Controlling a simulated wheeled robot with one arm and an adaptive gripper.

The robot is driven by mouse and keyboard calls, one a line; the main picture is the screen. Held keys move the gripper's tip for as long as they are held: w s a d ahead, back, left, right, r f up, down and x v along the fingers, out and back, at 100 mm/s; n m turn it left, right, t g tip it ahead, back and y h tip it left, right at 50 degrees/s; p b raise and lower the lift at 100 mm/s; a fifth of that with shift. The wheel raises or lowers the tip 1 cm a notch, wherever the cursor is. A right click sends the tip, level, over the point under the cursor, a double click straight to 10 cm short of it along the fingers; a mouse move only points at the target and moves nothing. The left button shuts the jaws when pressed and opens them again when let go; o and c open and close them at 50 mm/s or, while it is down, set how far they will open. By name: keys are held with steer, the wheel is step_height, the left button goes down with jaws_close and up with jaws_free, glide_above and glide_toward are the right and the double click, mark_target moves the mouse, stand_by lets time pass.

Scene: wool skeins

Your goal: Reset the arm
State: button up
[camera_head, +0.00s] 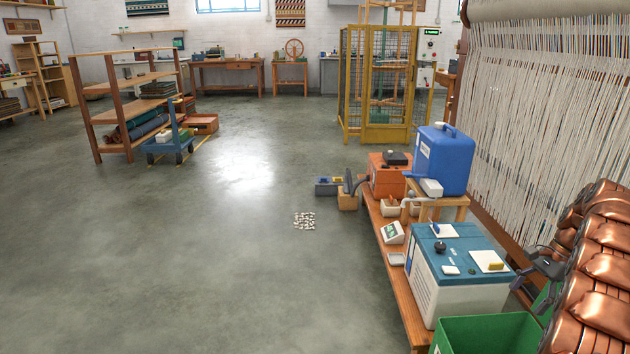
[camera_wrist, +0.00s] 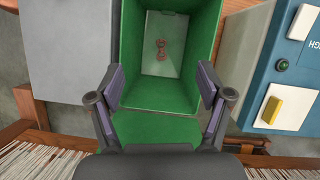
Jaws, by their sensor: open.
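My gripper (camera_wrist: 160,78) is open, with its two dark fingers spread wide and nothing between them in the wrist view. In the head view the dark gripper (camera_head: 541,268) is at the right, at the end of my copper-coloured arm. It is above and beside a green bin (camera_head: 487,338). In the wrist view the green bin (camera_wrist: 158,96) lies below and ahead of the fingers. A small reddish-brown skein-like item (camera_wrist: 161,49) lies on the pale bottom inside it. Whether the fingers touch the bin cannot be told.
A white box with a blue lid (camera_head: 456,247) stands beside the bin on a low wooden bench (camera_head: 409,318). A blue canister (camera_head: 441,163) stands behind it. A loom with hanging threads (camera_head: 545,110) stands close on the right. The floor at left is open.

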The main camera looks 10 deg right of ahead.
steer(key=s+a+r+n+g+h+p, duration=0.1)
steer(key=s+a+r+n+p, duration=0.25)
steer(key=a+r+p, duration=0.85)
steer(key=s+a+r+n+h+p, duration=0.15)
steer(key=a+r+n+p, duration=0.4)
steer(key=a+r, duration=1.1)
steer(key=s+a+r+n+p, duration=0.2)
steer(key=s+a+r+p, duration=0.2)
steer(key=s, duration=0.4)
steer(key=s+a+r+n+h+p, duration=0.1)
steer(key=s+a+r+n+p, duration=0.2)
steer(key=s+p, duration=0.5)
steer(key=s+a+r+n+h+p, duration=0.1)
steer(key=s+a+r+n+p, duration=0.2)
steer(key=s+a+r+p, duration=0.3)
steer(key=s+r, duration=0.1)
steer(key=s, duration=0.2)
steer(key=shift+s+r+g+p, duration=0.3)
steer(key=shift+s, duration=0.1)
